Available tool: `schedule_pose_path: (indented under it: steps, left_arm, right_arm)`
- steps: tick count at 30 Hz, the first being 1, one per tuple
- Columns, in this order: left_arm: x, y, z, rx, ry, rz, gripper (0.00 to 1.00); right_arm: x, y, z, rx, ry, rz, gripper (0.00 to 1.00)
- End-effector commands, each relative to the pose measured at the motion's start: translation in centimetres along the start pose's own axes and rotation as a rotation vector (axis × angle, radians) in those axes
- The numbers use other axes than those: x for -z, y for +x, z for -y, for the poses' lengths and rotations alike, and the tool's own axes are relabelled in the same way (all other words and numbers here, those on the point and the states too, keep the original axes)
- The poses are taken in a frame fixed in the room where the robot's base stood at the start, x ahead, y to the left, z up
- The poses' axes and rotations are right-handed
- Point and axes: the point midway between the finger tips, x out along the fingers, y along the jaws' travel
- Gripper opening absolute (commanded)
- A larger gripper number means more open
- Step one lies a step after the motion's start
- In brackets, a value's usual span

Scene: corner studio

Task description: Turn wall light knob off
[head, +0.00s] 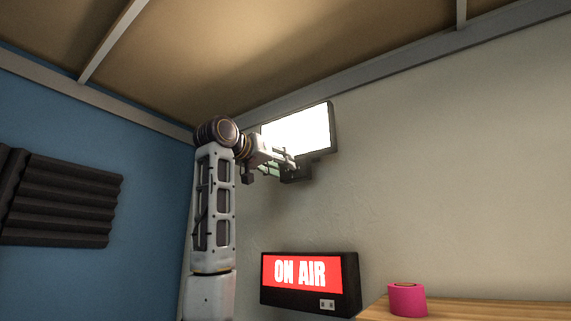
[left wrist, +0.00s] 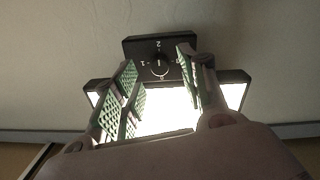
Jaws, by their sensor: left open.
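The wall light (head: 305,128) is a bright white panel in a dark frame, lit, high on the pale wall. A dark control box (head: 297,174) sits at its lower edge, partly behind my left gripper (head: 290,163). In the left wrist view the box (left wrist: 135,46) carries a round knob (left wrist: 159,66) with marks including 1 and 2 around it; its pointer seems to stand upright, but it is small. My left gripper (left wrist: 158,85) is open, its green padded fingers to either side of the knob in that view. I cannot tell if they touch it. My right gripper is not in view.
An ON AIR sign (head: 308,285) is lit red on the wall below. A pink roll (head: 407,299) stands on a wooden surface (head: 480,309) at lower right. Dark foam panels (head: 62,198) hang on the blue wall. The wall right of the light is clear.

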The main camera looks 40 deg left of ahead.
Motion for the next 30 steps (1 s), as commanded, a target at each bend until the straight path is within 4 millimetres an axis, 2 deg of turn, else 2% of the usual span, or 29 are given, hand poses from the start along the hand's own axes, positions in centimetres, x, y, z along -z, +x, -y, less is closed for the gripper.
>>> schedule_pose_path:
  steps: [3, 9, 20, 30]
  left_arm:
    - [0.1, 1.4, -0.1, 0.0, 0.0, 0.002, 0.43]
    - [0.1, 2.6, 0.0, 0.0, 0.0, 0.001, 0.43]
    - [0.0, 2.8, 0.0, 0.0, 0.0, 0.0, 0.43]
    - [0.0, 2.8, 0.0, 0.0, 0.0, 0.0, 0.0]
  right_arm:
    - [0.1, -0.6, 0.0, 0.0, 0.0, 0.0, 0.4]
    - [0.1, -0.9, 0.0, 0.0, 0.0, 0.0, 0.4]
    - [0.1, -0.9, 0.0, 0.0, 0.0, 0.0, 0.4]
    - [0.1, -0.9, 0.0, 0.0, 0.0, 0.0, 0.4]
